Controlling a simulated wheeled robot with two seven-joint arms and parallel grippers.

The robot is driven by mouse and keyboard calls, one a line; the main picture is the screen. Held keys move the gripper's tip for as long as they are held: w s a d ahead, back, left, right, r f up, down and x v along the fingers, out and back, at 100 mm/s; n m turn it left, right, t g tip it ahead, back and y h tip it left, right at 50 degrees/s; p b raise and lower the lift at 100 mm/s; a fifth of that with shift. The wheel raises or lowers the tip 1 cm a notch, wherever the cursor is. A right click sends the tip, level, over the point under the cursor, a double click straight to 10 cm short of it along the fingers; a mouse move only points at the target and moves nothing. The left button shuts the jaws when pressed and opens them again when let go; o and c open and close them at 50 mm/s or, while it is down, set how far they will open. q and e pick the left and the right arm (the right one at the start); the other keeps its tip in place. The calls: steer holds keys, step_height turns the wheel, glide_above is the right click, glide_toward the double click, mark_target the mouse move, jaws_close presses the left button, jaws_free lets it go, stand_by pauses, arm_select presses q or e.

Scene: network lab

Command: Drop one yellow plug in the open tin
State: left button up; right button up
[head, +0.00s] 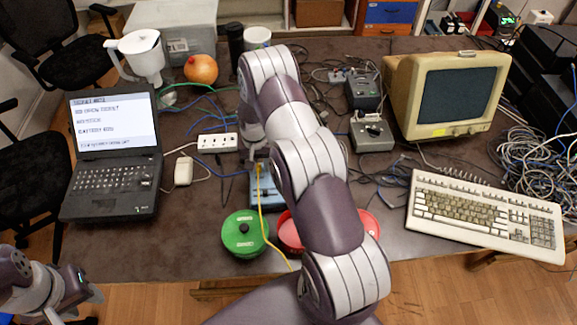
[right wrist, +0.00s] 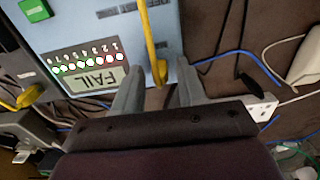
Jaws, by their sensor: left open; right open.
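A yellow plug (right wrist: 158,72) on a yellow cable lies between the tips of my right gripper (right wrist: 157,82) at the edge of a blue tester box (right wrist: 110,28); the gripper is open, its fingers apart on both sides. In the head view the yellow cable (head: 262,205) runs from the tester (head: 263,190) toward the table's front edge. A second yellow plug (right wrist: 28,97) shows at the tester's other side. A red round tin (head: 370,228) is mostly hidden behind my right arm. A green tin (head: 244,237) has its lid on. My left gripper (head: 82,292) is open, off the table's front left.
A laptop (head: 112,150) and white power strip (head: 217,142) stand left of the tester. A beige monitor (head: 446,95) and keyboard (head: 485,212) stand at the right. Loose cables cover much of the table. The tester display reads FAIL.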

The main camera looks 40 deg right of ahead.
jaws_close()
steer(key=shift+r, duration=0.1)
steer(key=shift+r, duration=0.1)
steer(key=shift+r+p, duration=1.55)
steer(key=shift+r, duration=0.5)
